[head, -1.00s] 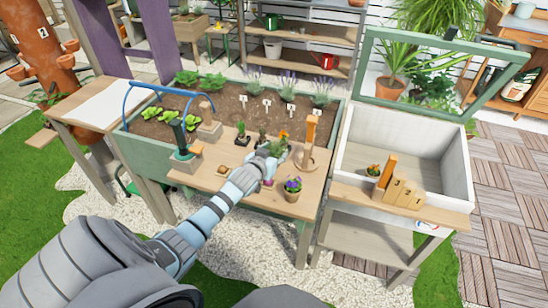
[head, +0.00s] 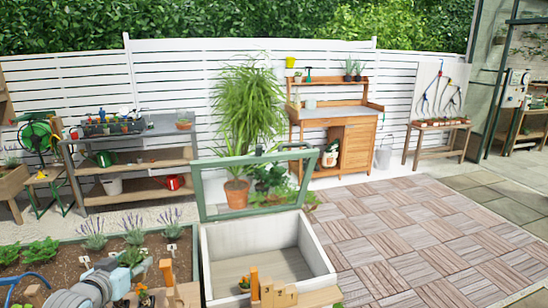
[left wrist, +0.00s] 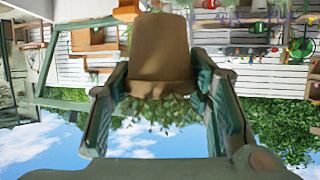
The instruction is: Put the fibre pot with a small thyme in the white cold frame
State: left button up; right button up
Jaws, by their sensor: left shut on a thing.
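The fibre pot (left wrist: 160,50) is brown and tapered, and it fills the middle of the left wrist view, which is upside down. Small green leaves of the thyme (left wrist: 160,108) show past its rim. My left gripper (left wrist: 158,75) is shut on the pot, one finger on each side. My right gripper is not in view.
The frame's middle floor is clear.

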pick_arm(q)
jog(key=s+d+r+m+g+h, duration=0.1)
jog(key=s+d+r+m+h, duration=0.25)
jog(key=d, duration=0.25)
jog(key=s+d+r+m+g+h, duration=0.1)
jog(key=s+d+r+m+h, duration=0.3)
jog(key=d, duration=0.3)
jog(key=s+d+f+m+g+h, duration=0.1)
jog(key=s+d+f+m+h, duration=0.1)
jog(key=s, duration=0.4)
jog(key=s+d+f+m+g+h, duration=0.1)
jog(key=s+d+m+g+h, duration=0.1)
jog(key=s+d, duration=0.3)
jog(key=shift+s+f, duration=0.4)
jog(key=shift+s, duration=0.65)
